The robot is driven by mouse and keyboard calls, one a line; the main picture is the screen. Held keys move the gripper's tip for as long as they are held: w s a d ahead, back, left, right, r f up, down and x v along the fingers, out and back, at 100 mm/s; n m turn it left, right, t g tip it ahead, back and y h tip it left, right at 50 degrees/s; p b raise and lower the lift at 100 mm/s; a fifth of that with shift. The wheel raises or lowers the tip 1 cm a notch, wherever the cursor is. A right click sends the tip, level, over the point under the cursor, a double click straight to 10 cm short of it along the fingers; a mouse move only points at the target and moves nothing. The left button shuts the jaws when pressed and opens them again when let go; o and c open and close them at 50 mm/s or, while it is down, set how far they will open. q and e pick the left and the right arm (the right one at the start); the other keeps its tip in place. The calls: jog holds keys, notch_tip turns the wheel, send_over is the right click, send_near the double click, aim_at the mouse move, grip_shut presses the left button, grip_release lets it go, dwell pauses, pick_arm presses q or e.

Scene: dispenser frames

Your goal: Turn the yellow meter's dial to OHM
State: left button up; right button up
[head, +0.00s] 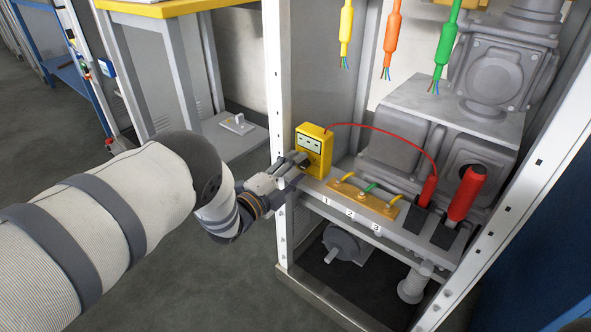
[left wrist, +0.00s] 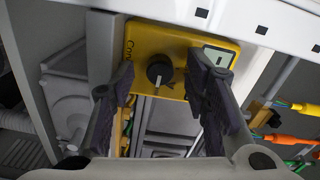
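The yellow meter (head: 322,146) stands upright at the left end of the grey ledge in the frame. In the left wrist view the meter's yellow face (left wrist: 184,42) shows turned, with its display (left wrist: 219,56) at the right. The dark round dial (left wrist: 159,70) sits on that face with a pale mark at its lower edge. The setting it points to is not readable. My left gripper (head: 300,161) is at the front of the meter. In the left wrist view its fingers (left wrist: 163,95) are apart, one each side of the dial, with gaps between. My right gripper is not in view.
A red lead (head: 402,140) runs from the meter to a red probe (head: 428,191); a larger red handle (head: 467,194) stands beside it. A terminal block (head: 364,194) lies on the ledge. Yellow, orange and green cables (head: 446,45) hang above. A white post (head: 275,80) stands close left of the meter.

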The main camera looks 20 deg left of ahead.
pick_arm(q)
jog(key=v, duration=1.2)
